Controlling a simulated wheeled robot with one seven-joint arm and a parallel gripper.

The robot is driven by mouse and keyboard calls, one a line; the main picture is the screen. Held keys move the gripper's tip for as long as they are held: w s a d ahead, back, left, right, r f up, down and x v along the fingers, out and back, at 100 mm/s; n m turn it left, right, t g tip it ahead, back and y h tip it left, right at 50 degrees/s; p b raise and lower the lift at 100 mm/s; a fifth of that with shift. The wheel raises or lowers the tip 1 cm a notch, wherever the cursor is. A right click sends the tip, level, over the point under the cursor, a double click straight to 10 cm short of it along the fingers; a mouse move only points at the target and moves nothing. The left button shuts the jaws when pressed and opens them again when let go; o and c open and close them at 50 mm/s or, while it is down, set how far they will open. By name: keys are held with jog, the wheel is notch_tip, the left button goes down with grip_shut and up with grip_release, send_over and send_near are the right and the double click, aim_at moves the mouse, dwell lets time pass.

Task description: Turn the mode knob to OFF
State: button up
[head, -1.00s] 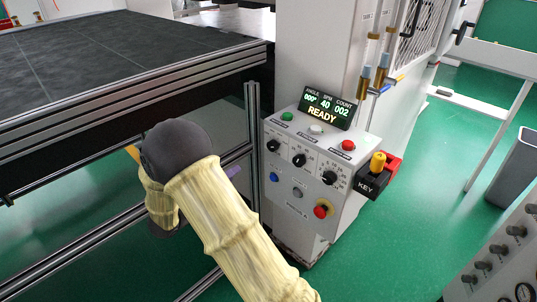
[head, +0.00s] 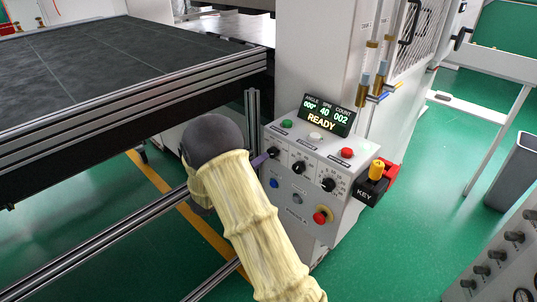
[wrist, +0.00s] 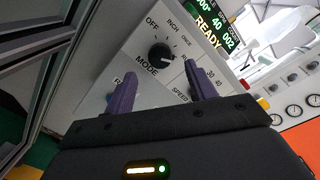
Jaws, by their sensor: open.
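The mode knob (wrist: 160,55) is a round black knob on a light panel, with the word MODE below it and OFF, INCH and ONCE around it. Its pale mark points up and right, towards the ONCE side rather than OFF. In the head view the mode knob (head: 274,153) is the leftmost of three black knobs. My gripper (wrist: 159,70) is open, its purple fingers to either side of and just below the knob, with a gap between each finger and the knob. In the head view my gripper (head: 262,160) is mostly hidden behind my arm; one purple fingertip shows beside the knob.
The display (head: 322,116) above reads READY. Green (head: 287,123), white (head: 315,137) and red (head: 347,153) buttons sit above the knobs. A red stop button (head: 320,217) is below, and a key switch (head: 374,180) juts out right. Metal rails (head: 252,120) stand left of the panel.

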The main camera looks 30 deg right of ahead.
aim_at(270, 154)
jog(key=x, duration=0.5)
jog(key=shift+w+d+p, duration=0.15)
jog(key=shift+d+p, duration=0.15)
jog(key=shift+d, duration=0.05)
jog(key=shift+a, duration=0.1)
jog(key=c, duration=1)
